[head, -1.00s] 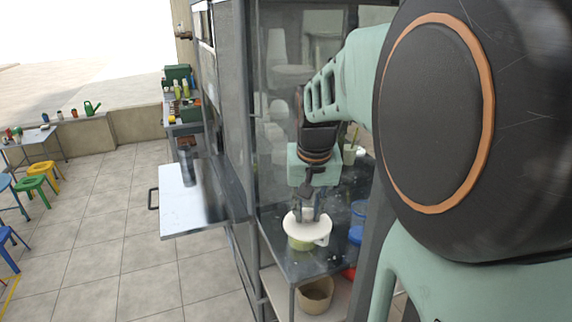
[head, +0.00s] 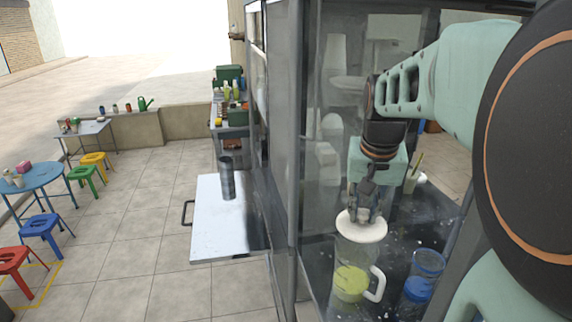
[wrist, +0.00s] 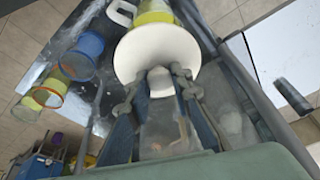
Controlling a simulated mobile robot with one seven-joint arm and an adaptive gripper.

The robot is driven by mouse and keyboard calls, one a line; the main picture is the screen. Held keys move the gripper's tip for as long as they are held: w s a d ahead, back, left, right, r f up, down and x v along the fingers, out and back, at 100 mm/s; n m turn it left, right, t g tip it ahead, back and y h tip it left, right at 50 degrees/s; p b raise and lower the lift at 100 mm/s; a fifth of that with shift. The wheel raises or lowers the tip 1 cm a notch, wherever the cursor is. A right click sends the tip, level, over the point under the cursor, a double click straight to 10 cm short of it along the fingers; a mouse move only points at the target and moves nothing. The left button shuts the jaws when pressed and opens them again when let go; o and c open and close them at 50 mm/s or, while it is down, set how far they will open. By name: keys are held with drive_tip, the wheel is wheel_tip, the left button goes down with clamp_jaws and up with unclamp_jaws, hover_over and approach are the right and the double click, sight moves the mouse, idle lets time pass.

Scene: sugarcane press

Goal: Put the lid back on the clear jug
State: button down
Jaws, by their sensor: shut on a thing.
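The white round lid (head: 361,226) is held level by my gripper (head: 367,205), which is shut on its knob. The clear jug (head: 352,262) stands upright on the dark counter, with yellow-green juice low inside and a white handle on its right. In the head view the lid lines up over the top of the jug; whether it touches the rim I cannot tell. In the wrist view the lid (wrist: 157,48) lies just beyond the fingertips (wrist: 160,88) and hides much of the jug, whose yellow juice (wrist: 153,12) and handle show past it.
A clear blue cup (head: 427,264) stands close to the right of the jug. A glass partition and dark post (head: 297,130) stand left of it. Outside, a metal shelf (head: 215,225) carries a grey cylinder (head: 227,180). Stools and tables are farther left.

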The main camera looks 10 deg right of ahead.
drive_tip(key=shift+w+d, duration=0.1)
drive_tip(key=shift+w, duration=0.2)
drive_tip(key=shift+s+f+b, duration=0.15)
drive_tip(key=shift+f+b, duration=0.4)
drive_tip(key=shift+f, duration=0.1)
drive_tip(key=shift+f+b, duration=1.9)
drive_tip(key=shift+f, duration=0.6)
drive_tip(key=shift+f, duration=0.15)
drive_tip(key=c, duration=1.7)
unclamp_jaws()
drive_tip(key=shift+o, duration=0.4)
drive_tip(key=o, duration=0.5)
drive_tip(key=shift+c, duration=0.2)
